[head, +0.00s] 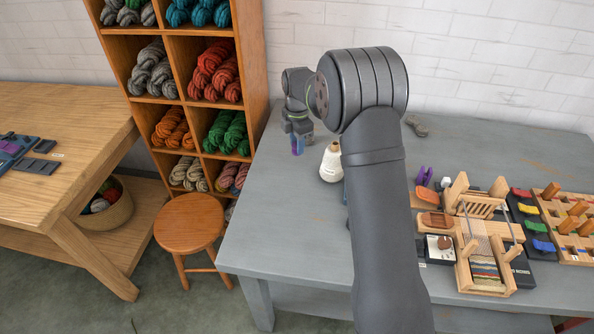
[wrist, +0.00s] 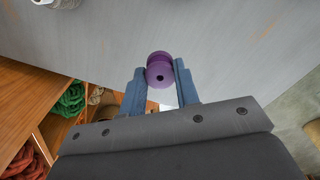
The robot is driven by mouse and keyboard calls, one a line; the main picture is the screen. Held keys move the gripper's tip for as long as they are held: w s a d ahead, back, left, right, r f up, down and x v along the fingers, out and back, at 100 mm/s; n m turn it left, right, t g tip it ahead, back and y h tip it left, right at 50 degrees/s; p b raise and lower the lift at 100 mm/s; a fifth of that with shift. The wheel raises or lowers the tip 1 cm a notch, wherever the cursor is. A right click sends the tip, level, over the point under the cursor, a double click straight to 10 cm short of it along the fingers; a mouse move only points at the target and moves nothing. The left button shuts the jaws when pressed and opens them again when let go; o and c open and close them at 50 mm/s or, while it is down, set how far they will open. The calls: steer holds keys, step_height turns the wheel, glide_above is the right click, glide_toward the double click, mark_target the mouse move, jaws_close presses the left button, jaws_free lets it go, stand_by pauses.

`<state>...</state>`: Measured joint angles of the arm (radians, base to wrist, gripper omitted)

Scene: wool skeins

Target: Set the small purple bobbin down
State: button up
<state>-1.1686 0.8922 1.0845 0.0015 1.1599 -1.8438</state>
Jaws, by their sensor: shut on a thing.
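My gripper (head: 298,146) is over the left back part of the grey table (head: 275,205), close to its left edge. Its blue fingers are shut on the small purple bobbin (wrist: 160,72), which also shows in the wrist view between the fingertips (wrist: 160,68). In the head view the bobbin is small and partly hidden by the fingers. I cannot tell whether it touches the table top or hangs just above it.
A white yarn cone (head: 330,163) stands right of my gripper. A wooden shelf of skeins (head: 182,100) stands beyond the table's left edge. A purple piece (head: 424,175), a small loom (head: 483,250) and colored pieces are at the right. The table's front left is bare.

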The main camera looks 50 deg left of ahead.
step_height(320, 180, down, 9)
steer(key=shift+f, duration=0.1)
stand_by(0.3)
steer(key=shift+f, duration=0.15)
steer(key=o, duration=0.9)
steer(key=shift+o, duration=0.2)
step_height(320, 180, up, 12)
steer(key=shift+r, duration=0.15)
step_height(320, 180, down, 12)
steer(key=shift+f, duration=0.15)
steer(key=shift+r, duration=1.95)
